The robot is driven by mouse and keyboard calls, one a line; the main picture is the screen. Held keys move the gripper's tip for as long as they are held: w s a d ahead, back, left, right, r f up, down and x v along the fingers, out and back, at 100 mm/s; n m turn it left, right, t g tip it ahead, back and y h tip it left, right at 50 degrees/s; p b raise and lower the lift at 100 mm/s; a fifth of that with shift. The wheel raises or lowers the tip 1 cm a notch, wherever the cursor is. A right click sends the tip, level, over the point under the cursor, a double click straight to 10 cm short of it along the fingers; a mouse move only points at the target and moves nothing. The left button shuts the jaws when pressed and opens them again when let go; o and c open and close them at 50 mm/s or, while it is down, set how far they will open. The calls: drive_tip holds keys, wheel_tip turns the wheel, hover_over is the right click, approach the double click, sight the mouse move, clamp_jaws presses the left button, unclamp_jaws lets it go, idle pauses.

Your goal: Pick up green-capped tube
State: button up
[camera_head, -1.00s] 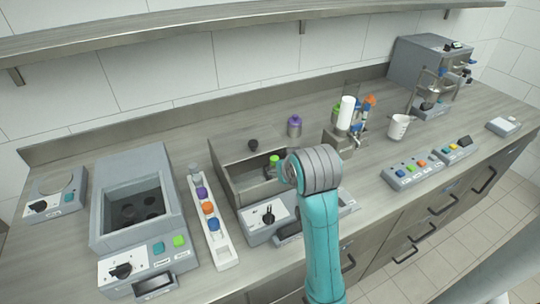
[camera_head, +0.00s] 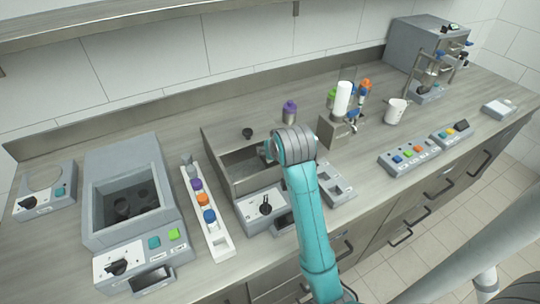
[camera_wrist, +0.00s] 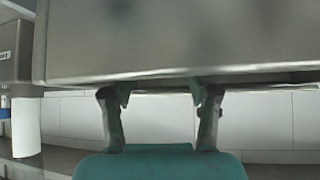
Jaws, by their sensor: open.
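My gripper (camera_head: 268,150) is at the grey rectangular bin (camera_head: 215,159) in the middle of the counter, over its right part. The wrist view shows its two fingers (camera_wrist: 160,92) apart with nothing between them, close to a broad grey metal surface (camera_wrist: 180,40). No green-capped tube shows clearly now; the spot by the bin where a green cap showed earlier is covered by my wrist. A green-topped item (camera_head: 332,96) stands farther back, partly behind a white cylinder; I cannot tell if it is a tube.
A white rack (camera_head: 222,246) holds tubes with purple, orange and blue caps. A grey box device (camera_head: 130,165) stands left of it. A purple-capped jar (camera_head: 290,111) is behind the bin. A white cup (camera_head: 396,111) and button panels (camera_head: 408,157) are to the right.

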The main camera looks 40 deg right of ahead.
drive_tip(key=shift+x, duration=0.95)
clamp_jaws()
drive_tip(key=shift+r, duration=0.1)
